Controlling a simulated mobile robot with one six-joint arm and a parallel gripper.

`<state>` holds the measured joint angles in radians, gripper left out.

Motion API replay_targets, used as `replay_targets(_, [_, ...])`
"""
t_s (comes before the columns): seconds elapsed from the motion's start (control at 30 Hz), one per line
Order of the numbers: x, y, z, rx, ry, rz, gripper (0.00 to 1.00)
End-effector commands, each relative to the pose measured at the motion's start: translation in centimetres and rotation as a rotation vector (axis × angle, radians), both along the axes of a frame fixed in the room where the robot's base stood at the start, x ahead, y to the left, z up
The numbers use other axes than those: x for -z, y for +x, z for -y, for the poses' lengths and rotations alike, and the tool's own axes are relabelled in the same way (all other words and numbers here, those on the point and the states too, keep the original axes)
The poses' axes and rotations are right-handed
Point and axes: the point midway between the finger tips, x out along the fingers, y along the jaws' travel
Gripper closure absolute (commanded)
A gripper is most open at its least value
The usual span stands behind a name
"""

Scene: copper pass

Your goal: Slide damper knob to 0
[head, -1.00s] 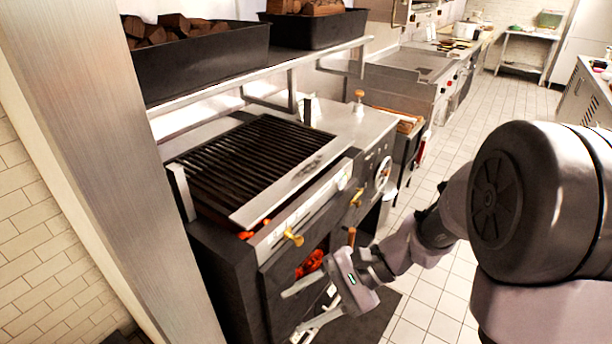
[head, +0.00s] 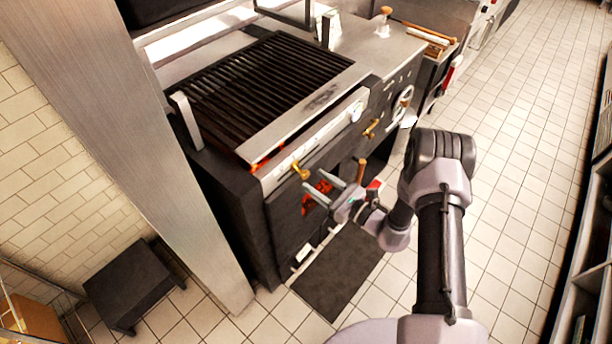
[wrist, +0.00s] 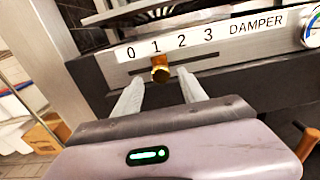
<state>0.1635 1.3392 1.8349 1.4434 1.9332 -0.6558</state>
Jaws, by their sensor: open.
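The damper knob (head: 300,171) is a small brass knob on the front panel of the grill. In the wrist view the brass knob (wrist: 160,72) stands on a dark slot, roughly below the 1 of the scale plate (wrist: 220,38) marked 0 1 2 3 DAMPER. My gripper (head: 320,182) is open in front of the grill, its fingers pointing at the panel. In the wrist view the fingertips (wrist: 160,80) lie to the left and right of the knob with gaps on both sides. I cannot tell whether they reach past its front.
A second brass handle (head: 371,128) and a round gauge (head: 357,110) are to the right on the grill front. Orange embers (head: 318,195) glow in an opening below the knob. A metal post (head: 130,130) stands left. A dark mat (head: 340,270) lies on the floor.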

Motion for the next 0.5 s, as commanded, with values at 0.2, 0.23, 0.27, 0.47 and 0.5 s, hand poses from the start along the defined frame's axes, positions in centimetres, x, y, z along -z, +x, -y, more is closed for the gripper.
replay_targets(0.2, [0.1, 2.4, -3.1, -0.002, -0.001, 0.002, 0.51])
replay_targets(0.23, [0.1, 2.6, -3.3, -0.001, -0.001, 0.001, 0.51])
replay_targets(0.27, [0.1, 2.7, -3.5, -0.002, -0.001, 0.001, 0.51])
replay_targets(0.47, [-0.1, 3.0, -3.9, 0.000, 0.000, 0.000, 0.51])
replay_targets(0.5, [-0.1, 3.0, -3.9, 0.000, 0.000, 0.000, 0.51])
